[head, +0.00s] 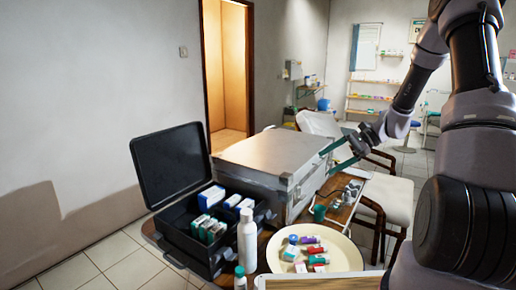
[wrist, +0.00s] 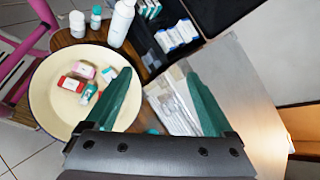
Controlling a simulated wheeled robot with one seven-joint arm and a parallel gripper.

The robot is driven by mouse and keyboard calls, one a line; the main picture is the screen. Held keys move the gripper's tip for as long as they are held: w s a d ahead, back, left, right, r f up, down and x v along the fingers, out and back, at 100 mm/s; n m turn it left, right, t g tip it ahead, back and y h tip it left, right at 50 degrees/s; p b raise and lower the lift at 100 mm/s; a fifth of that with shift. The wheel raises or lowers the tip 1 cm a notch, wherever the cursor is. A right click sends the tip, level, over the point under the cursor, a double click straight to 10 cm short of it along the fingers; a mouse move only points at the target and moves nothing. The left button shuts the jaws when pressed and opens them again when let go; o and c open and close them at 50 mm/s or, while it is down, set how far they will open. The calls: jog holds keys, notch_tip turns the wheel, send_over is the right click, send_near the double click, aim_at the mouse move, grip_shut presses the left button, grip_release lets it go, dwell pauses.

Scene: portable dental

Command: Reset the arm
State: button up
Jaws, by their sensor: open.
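My gripper (head: 330,163) is at the end of my arm, which comes in from the right in the head view. Its green fingers are beside the silver case (head: 262,155), near its right front side. In the wrist view my gripper (wrist: 160,95) shows two green fingers spread wide apart, with nothing held between them. Below the fingers lie the plate's rim and clear packets (wrist: 172,105) next to the case.
A cream plate (head: 335,243) holds several small boxes and bottles. An open black case (head: 175,232) with boxes stands at left, a white bottle (head: 247,240) in front of it. A chair (head: 388,197) stands at right. The doorway (head: 228,75) is behind.

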jog(key=s+r+n+t+h, duration=0.6)
jog(key=s+r+n+h, duration=0.2)
jog(key=s+r, duration=1.6)
jog(key=shift+d+r+n+h, duration=0.15)
jog(key=shift+r+n+h, duration=0.2)
jog(key=shift+h, duration=0.25)
jog(key=shift+w, duration=0.1)
